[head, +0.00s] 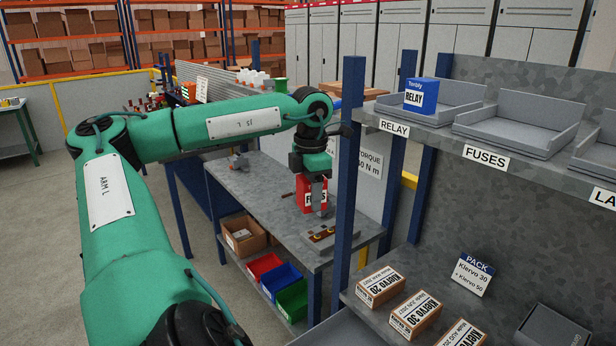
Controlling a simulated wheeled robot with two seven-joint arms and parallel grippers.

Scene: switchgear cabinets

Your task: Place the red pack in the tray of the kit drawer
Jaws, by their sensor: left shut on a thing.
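The red pack (303,198), with a partly covered white label, is at my left gripper (318,207) over the grey workbench. The gripper comes down from above with its fingers shut on the pack, and they hide part of it. I cannot tell whether the pack still touches the bench top. My right gripper is not in view.
A blue post (349,150) stands just right of my left gripper. A shelf at right holds grey trays (515,125) and a blue relay box (421,97). Below are several Klervo boxes (381,287). Coloured bins (276,277) sit under the workbench (250,190).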

